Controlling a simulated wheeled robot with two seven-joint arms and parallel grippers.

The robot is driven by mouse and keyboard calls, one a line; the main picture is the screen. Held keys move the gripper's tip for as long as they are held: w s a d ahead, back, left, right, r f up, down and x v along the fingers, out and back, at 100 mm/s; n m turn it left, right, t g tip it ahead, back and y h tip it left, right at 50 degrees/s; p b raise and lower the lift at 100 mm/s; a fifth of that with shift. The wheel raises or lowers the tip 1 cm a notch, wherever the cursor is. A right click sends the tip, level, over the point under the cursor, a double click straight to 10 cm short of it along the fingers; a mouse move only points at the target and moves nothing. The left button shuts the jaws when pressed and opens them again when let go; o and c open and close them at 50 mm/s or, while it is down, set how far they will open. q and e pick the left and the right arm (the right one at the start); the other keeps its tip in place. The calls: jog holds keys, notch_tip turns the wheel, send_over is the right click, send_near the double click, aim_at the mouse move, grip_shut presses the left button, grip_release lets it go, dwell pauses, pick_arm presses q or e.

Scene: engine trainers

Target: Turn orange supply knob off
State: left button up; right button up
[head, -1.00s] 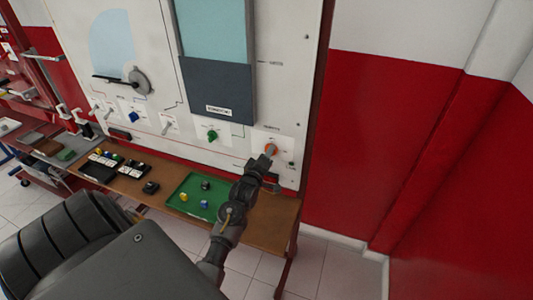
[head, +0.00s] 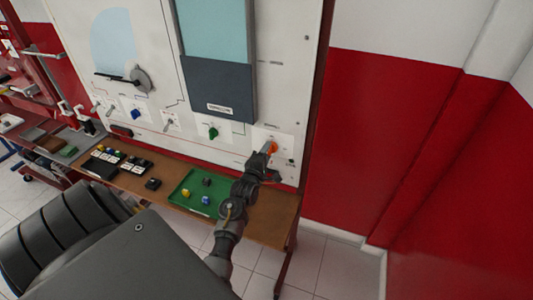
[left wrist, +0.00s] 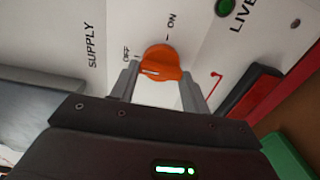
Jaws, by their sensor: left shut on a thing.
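The orange supply knob (head: 272,147) is on the lower right of the white upright panel. In the left wrist view the orange knob (left wrist: 160,62) sits between the fingertips, with SUPPLY, OFF and ON printed around it. OFF is at its left and ON above it. A short white mark shows on the knob's lower left face. My left gripper (head: 265,155) reaches up to the panel. In the left wrist view the left gripper (left wrist: 160,80) is shut on the knob, one finger on each side. My right gripper is not in view.
A green knob (head: 213,133), a blue knob (head: 135,115) and a grey lever sit farther left on the panel. A green tray (head: 178,196) with small coloured parts stands on the brown bench below. A red wall (head: 400,140) is at the right.

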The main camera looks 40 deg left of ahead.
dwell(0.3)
pick_arm(q)
jog(key=o, duration=1)
jog(key=shift+a, duration=0.1)
jog(key=shift+b+v, duration=1.4)
jog(key=shift+v, duration=4)
